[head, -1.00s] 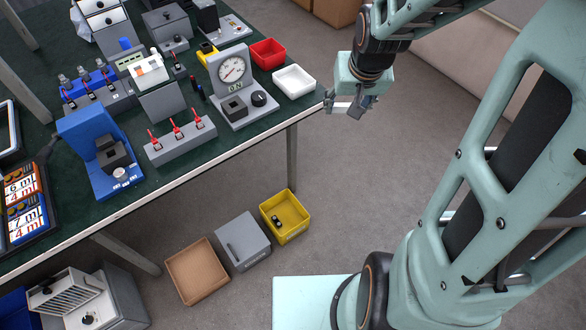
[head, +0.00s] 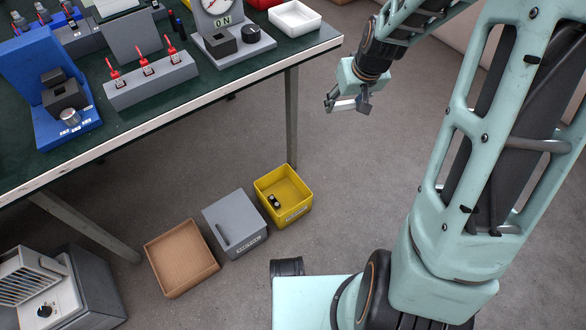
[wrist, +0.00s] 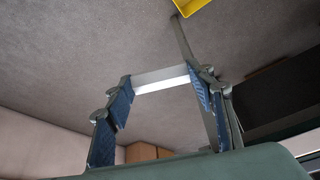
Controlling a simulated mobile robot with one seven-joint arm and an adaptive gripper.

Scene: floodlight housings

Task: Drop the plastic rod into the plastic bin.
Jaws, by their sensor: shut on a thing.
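My gripper (head: 350,100) is shut on a pale grey bar (head: 344,105), which looks like the plastic rod. In the wrist view the bar (wrist: 162,78) spans between the two blue finger pads, with one bright white face. The gripper hangs in open air right of the table corner, above the floor and clear of the containers.
The green-topped table (head: 215,92) with a pale edge fills the upper left; its leg (head: 291,115) stands behind the yellow container. A white tray (head: 295,18) sits at its corner. Small black items (head: 274,201) lie in the yellow container. A heater-like unit (head: 40,285) stands lower left.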

